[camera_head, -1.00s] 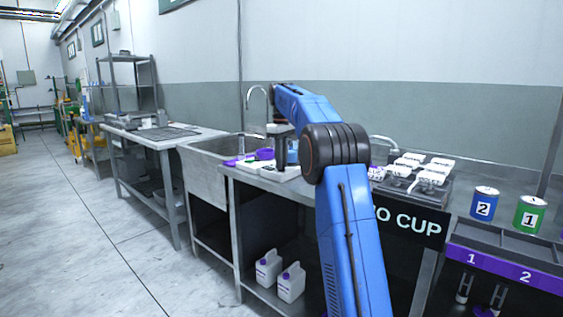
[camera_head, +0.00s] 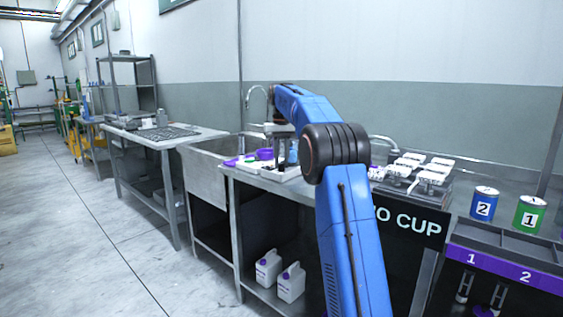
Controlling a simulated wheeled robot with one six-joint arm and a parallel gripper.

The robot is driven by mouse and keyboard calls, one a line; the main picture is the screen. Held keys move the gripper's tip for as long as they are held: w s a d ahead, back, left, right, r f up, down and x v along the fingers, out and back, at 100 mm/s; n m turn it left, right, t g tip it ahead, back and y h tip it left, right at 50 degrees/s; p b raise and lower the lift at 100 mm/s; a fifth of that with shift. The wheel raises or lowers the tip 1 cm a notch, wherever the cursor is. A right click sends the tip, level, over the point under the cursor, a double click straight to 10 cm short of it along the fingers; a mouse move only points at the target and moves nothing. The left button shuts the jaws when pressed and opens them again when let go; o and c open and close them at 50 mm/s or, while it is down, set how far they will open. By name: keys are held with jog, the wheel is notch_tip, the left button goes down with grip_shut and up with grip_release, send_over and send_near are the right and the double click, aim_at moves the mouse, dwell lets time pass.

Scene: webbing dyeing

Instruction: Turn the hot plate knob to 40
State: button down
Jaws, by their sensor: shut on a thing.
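My gripper (camera_head: 285,160) points down at the end of my blue arm, over the bench right of the sink. Its dark fingers reach down to a low white device (camera_head: 280,173), which looks like the hot plate. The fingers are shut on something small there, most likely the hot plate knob. The knob itself is too small and too covered to see, and no dial marks can be read.
A purple bowl (camera_head: 265,154) stands close beside the gripper. The sink (camera_head: 205,165) is to the left. Right of my arm are a rack of white cups (camera_head: 410,172), a blue can (camera_head: 484,204) and a green can (camera_head: 529,214). White jugs (camera_head: 290,282) stand below.

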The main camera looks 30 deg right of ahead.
jog(key=shift+m, duration=0.6)
jog(key=c, duration=1.6)
grip_release()
